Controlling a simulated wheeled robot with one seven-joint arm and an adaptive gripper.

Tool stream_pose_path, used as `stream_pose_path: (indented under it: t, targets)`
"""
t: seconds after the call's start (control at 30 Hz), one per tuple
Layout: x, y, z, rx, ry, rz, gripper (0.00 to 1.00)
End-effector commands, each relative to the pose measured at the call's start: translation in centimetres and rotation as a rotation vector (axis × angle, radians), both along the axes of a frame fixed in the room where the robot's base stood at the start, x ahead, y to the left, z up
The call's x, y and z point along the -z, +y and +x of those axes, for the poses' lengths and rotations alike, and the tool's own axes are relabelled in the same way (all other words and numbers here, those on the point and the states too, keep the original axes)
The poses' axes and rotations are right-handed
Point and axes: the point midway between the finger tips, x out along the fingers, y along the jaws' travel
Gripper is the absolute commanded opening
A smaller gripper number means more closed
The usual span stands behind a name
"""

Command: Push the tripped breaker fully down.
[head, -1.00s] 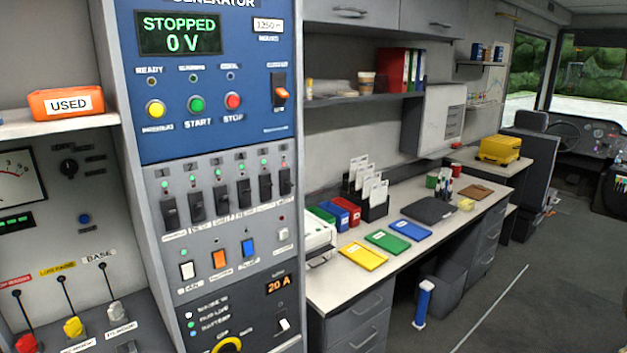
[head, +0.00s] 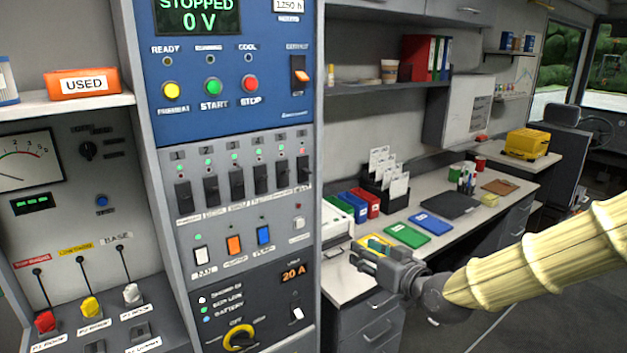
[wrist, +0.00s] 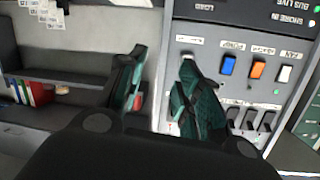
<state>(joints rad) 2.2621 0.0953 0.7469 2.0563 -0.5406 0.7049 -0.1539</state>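A row of black breakers (head: 237,184) runs across the grey panel below the blue generator panel. Small indicator lights sit above them, mostly green; the one at the right end looks reddish. The lever heights are too small to compare, so I cannot tell for sure which is tripped. In the wrist view, which is upside down, some breakers (wrist: 267,120) show at lower right, partly behind a finger. My gripper (head: 357,257) is right of the panel, over the desk, lower than the breakers and apart from them. Its fingers (wrist: 160,85) are spread and empty.
White, orange and blue rocker switches (head: 233,244) sit below the breakers, above a yellow rotary knob (head: 240,338). Levers (head: 90,308) stand at lower left. The desk (head: 345,283) bears coloured folders and a card holder. A shelf (head: 380,86) hangs above it.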

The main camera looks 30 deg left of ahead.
Motion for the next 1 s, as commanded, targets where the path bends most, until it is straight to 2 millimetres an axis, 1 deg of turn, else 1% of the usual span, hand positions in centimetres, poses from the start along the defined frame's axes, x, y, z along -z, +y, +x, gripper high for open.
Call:
stream_pose_path:
  t: [0.03,0.1,0.2,0.3,0.4,0.57,1.0]
  targets:
    - [-3.5,1.5,0.1,-0.026,-0.060,0.028,0.35]
    - [-7.6,3.3,-0.3,-0.059,-0.130,0.060,0.35]
    - [-11.8,5.0,-0.9,-0.093,-0.202,0.092,0.35]
    - [-14.2,6.0,-1.3,-0.111,-0.243,0.109,0.35]
    - [-15.2,6.5,-1.4,-0.118,-0.259,0.116,0.35]
    - [-15.3,7.9,-0.9,-0.119,-0.259,0.116,0.35]
    - [-15.3,14.1,1.7,-0.119,-0.257,0.116,0.35]
